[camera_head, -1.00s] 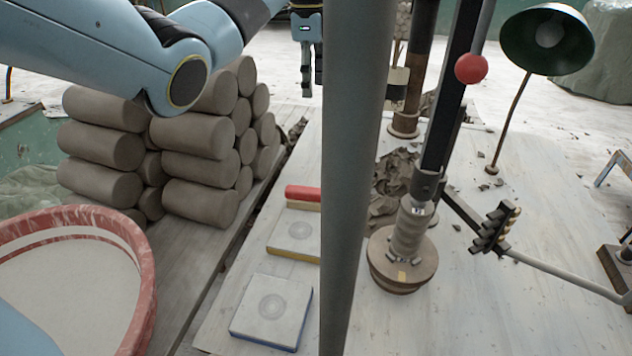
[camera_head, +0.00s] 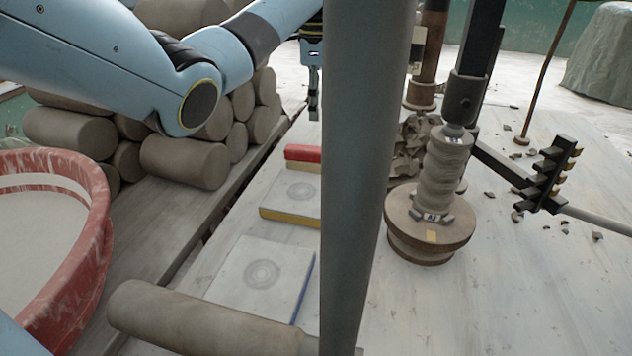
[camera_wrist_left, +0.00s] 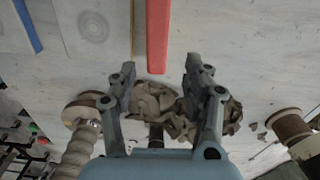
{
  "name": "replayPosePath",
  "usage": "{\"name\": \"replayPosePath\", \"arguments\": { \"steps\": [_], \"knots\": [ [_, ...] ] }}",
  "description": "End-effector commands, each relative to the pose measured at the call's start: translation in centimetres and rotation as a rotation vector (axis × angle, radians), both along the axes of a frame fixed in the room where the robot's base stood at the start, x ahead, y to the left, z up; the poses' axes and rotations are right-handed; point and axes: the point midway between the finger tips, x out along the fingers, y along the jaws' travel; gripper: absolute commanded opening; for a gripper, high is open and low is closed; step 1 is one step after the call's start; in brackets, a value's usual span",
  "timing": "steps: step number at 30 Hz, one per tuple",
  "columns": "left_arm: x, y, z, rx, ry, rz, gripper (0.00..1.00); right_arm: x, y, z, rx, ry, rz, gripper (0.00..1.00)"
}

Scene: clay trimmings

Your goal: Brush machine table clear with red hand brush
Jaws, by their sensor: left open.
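The red hand brush (camera_head: 303,153) lies on the pale machine table (camera_head: 520,290), just beyond a yellow-edged tile. In the left wrist view the brush (camera_wrist_left: 158,30) is a long red bar, its near end appearing between my fingertips. My left gripper (camera_head: 313,108) is open and empty, hanging beyond the brush in the head view; it also shows in the left wrist view (camera_wrist_left: 161,68). I cannot tell its height over the table. A heap of grey-brown clay trimmings (camera_head: 408,150) lies behind the pole and also shows in the left wrist view (camera_wrist_left: 160,108). My right gripper is out of view.
A dark upright pole (camera_head: 362,180) hides the middle. A round stand (camera_head: 430,225) with a ribbed column and a black toothed bar (camera_head: 550,178) are at right, with scattered crumbs. Stacked clay rolls (camera_head: 185,160), a red-rimmed tub (camera_head: 75,290) and a blue-edged tile (camera_head: 262,273) are left.

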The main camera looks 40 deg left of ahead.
Motion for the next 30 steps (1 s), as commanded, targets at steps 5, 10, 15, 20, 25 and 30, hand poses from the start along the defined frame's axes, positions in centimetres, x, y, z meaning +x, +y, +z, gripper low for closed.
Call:
{"name": "replayPosePath", "arguments": {
  "steps": [5, 10, 15, 20, 25, 30],
  "knots": [
    [0.0, 0.0, -2.3, 0.0, 0.004, 0.0, 0.5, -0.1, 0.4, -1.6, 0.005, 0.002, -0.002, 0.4],
    [-0.1, 0.0, -5.0, -0.001, 0.004, 0.001, 0.5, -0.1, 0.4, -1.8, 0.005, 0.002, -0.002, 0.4],
    [0.0, 0.0, -6.9, 0.001, 0.002, 0.001, 0.5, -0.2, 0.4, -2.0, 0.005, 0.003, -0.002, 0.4],
    [-0.3, 0.0, -8.5, 0.0, 0.004, 0.0, 0.5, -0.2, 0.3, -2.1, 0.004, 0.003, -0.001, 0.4],
    [-0.5, -0.1, -11.3, 0.0, 0.004, 0.0, 0.5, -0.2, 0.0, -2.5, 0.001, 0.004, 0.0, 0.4],
    [-0.4, 0.0, -12.3, 0.0, 0.001, -0.001, 0.5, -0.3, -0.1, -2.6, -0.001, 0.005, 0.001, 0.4]
  ]
}}
